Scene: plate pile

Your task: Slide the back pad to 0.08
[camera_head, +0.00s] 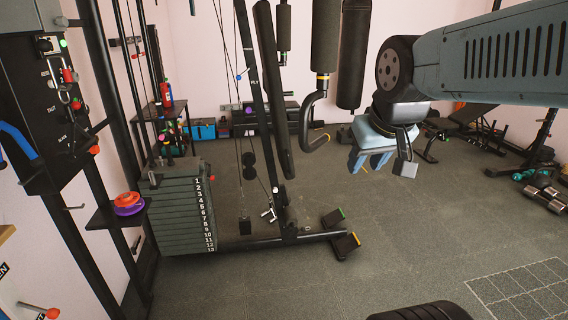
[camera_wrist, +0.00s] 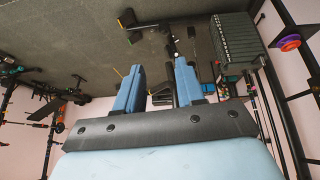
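A gym machine fills the middle of the head view. A long, narrow dark pad (camera_head: 272,85) stands tilted along its upright, and a wider black padded part (camera_head: 354,55) hangs at the top, right of a black roller (camera_head: 325,42). I cannot tell which of these is the back pad, and no 0.08 mark is readable. My gripper (camera_head: 367,163) is to the right of the machine, pointing down, apart from the pads in the picture. In the wrist view its two blue fingers (camera_wrist: 160,70) are spread with nothing held between them.
A numbered weight stack (camera_head: 183,215) stands left of the upright, and also shows in the wrist view (camera_wrist: 222,45). A shelf holds orange and purple discs (camera_head: 128,203). Foot pads (camera_head: 341,232) stick out low. Benches and dumbbells (camera_head: 545,197) are at right. The front floor is mostly clear.

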